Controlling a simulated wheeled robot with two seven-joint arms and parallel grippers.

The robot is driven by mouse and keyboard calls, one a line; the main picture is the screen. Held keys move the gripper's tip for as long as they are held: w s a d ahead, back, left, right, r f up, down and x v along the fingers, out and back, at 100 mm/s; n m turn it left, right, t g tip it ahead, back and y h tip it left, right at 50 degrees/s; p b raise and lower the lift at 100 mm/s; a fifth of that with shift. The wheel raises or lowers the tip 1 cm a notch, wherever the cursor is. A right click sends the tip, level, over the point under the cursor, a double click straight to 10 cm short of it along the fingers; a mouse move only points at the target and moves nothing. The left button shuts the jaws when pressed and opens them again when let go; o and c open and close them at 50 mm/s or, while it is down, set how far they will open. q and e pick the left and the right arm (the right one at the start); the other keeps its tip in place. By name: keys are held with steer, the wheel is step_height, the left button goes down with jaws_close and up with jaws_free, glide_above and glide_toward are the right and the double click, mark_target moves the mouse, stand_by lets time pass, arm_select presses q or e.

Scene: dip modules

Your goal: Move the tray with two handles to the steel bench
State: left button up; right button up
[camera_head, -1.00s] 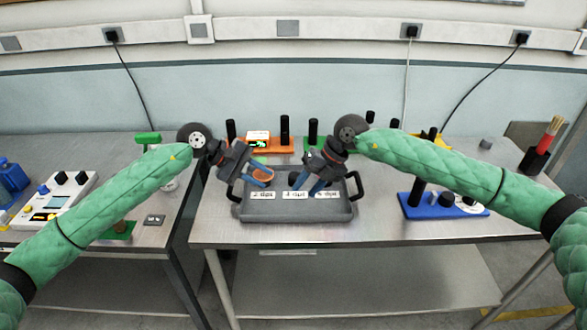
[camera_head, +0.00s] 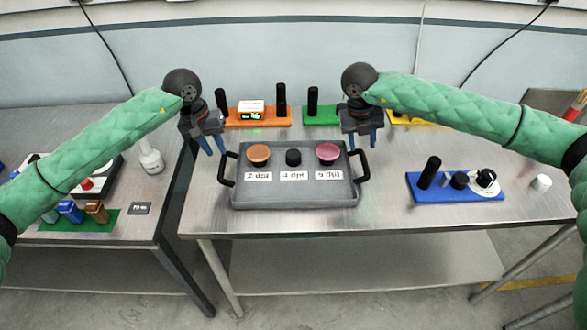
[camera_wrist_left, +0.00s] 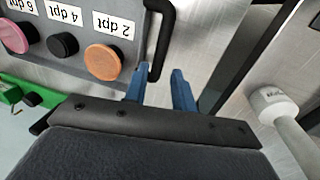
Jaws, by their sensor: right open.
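The grey tray (camera_head: 295,195) lies flat on the right metal-topped bench (camera_head: 400,225). It has a black left handle (camera_head: 227,168) and a black right handle (camera_head: 363,165). An orange cup (camera_head: 258,155), a black piece (camera_head: 293,157) and a pink cup (camera_head: 327,153) sit on it behind labels. My left gripper (camera_head: 211,150) is open above and behind the left handle; in the left wrist view its blue fingers (camera_wrist_left: 158,88) point towards the handle's end (camera_wrist_left: 160,45). My right gripper (camera_head: 361,143) is open above and behind the right handle. Neither gripper holds anything.
A second metal-topped bench (camera_head: 130,235) stands left, with a white bottle (camera_head: 150,157) and a green board (camera_head: 80,222). Orange (camera_head: 258,121) and green (camera_head: 320,117) bases stand behind the tray. A blue base (camera_head: 455,188) stands to its right. The bench front is clear.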

mark_target(221, 161)
arm_select(q)
steer(key=shift+s+d+f, duration=0.1)
steer(key=shift+d+f, duration=0.1)
steer(key=shift+f, duration=0.95)
steer(key=shift+w+d+f, duration=0.1)
steer(key=shift+d+f, duration=0.15)
steer(key=shift+f, duration=0.9)
steer(key=shift+s+d+f, duration=0.1)
steer(key=shift+d+f, duration=0.1)
steer(key=shift+f, duration=0.95)
arm_select(e)
steer(key=shift+s+d+f, duration=0.1)
steer(key=shift+d+f, duration=0.15)
steer(key=shift+f, duration=0.9)
steer(key=shift+w+d+f, duration=0.1)
steer(key=shift+d+f, duration=0.1)
steer(key=shift+f, duration=0.9)
steer(key=shift+s+d+f, duration=0.1)
steer(key=shift+d+f, duration=0.15)
steer(key=shift+f, duration=0.9)
arm_select(q)
jaws_close()
arm_select(e)
steer(key=c, duration=0.6)
jaws_close()
